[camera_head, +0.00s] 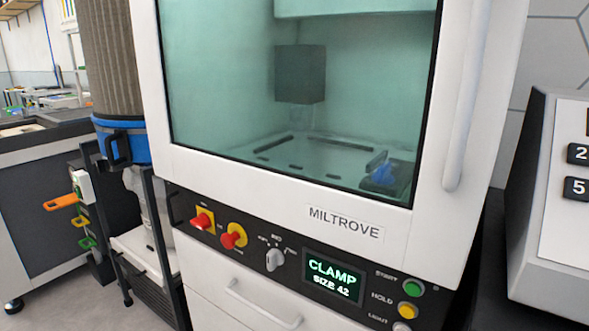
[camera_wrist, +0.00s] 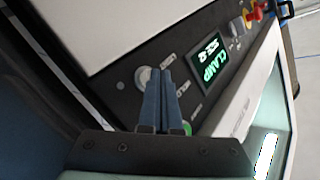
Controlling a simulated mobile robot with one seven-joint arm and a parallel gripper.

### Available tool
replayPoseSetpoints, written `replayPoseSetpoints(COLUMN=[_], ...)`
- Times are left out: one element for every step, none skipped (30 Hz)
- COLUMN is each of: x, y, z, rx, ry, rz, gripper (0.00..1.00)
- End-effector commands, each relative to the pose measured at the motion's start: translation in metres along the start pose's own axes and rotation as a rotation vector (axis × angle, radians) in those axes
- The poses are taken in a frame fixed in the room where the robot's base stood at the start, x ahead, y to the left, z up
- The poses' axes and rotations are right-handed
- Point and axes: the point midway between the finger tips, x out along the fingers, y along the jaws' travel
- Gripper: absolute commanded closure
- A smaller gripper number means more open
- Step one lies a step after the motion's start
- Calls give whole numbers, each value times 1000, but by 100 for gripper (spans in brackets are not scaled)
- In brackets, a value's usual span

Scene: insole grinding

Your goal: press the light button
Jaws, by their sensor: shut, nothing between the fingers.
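The light button is a pale round button at the lower end of the machine's control panel. It shows at the bottom edge of the head view (camera_head: 401,327), beside the label LIGHT, partly cut off. In the wrist view the light button (camera_wrist: 145,78) shows just left of my fingertips, partly covered by them. My gripper (camera_wrist: 160,70) has its two blue fingers shut together and empty, pointing at the panel. I cannot tell whether the tips touch the button. My gripper is not in the head view.
The green start button (camera_head: 413,288) and yellow hold button (camera_head: 407,310) sit above the light button. The display (camera_head: 333,274) reads CLAMP SIZE 42. Left of it are a knob (camera_head: 275,259) and red switches (camera_head: 202,219). The glass door (camera_head: 310,100) is closed above the panel.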

Motion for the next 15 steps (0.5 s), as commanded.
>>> replayPoseSetpoints(x=[4, 4, 4, 4, 4, 2, 1, -1, -4, -6, -8, -11, -14, -16, -19], y=[0, 0, 0, 0, 0, -1, -2, -4, -6, -8, -9, -11, -13, -14, -16], z=[-12, -12, -12, -12, -11, -11, -10, -9, -7, -6, -5, -2, -1, 1, 4], rx=[-16, -15, -15, -15, -15, -15, -15, -15, -15, -15, -15, -14, -14, -14, -12], ry=[21, 21, 21, 21, 21, 21, 21, 22, 21, 22, 23, 22, 23, 23, 22], rz=[7, 7, 7, 7, 8, 8, 7, 7, 7, 7, 7, 7, 7, 6, 6], gripper=[100, 100, 100, 100, 100, 100, 100, 100, 100, 100, 100, 100, 100, 100, 100])
